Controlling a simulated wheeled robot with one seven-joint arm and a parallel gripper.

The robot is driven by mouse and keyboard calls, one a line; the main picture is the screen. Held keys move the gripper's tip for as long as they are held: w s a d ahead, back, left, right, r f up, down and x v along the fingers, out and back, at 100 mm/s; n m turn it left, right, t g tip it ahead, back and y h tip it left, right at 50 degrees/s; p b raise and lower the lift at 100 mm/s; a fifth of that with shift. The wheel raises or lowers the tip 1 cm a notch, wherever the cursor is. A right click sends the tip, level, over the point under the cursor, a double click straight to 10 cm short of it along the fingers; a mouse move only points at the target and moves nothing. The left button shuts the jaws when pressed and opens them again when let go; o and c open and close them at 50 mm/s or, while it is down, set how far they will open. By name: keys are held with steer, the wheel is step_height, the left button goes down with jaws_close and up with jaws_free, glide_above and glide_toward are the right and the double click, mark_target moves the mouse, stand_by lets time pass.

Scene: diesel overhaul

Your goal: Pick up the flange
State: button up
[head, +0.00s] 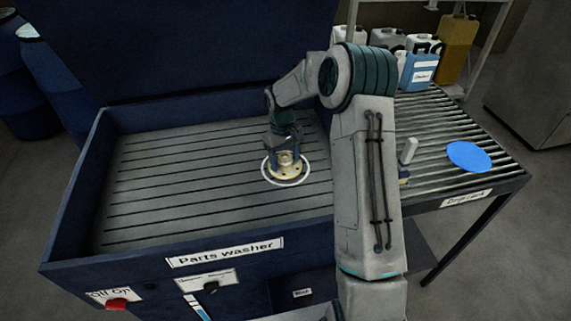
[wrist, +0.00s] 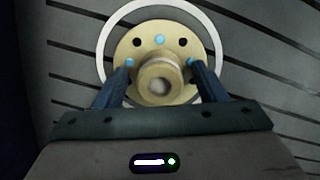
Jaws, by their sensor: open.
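The flange (head: 286,168) is a brass-coloured round plate with a raised central hub and bolt holes. It sits inside a white ring marking on the slatted floor of the parts washer (head: 150,185). In the wrist view the flange (wrist: 160,50) faces me, its hub pointing toward the camera. My gripper (head: 286,150) is directly over the flange, pointing down. In the wrist view my gripper (wrist: 160,78) has its two blue fingers apart, one on each side of the hub. I cannot tell whether either finger touches it.
The washer's dark blue walls (head: 75,200) surround the basin. To the right is a roller drip rack (head: 450,130) with a blue disc (head: 469,156) and a small upright pale cylinder (head: 408,150). Several jugs (head: 418,70) stand behind it. The basin's left side is clear.

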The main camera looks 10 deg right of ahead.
steer(key=c, duration=1.4)
jaws_close()
steer(key=shift+w+r, duration=0.1)
steer(key=shift+r, duration=0.1)
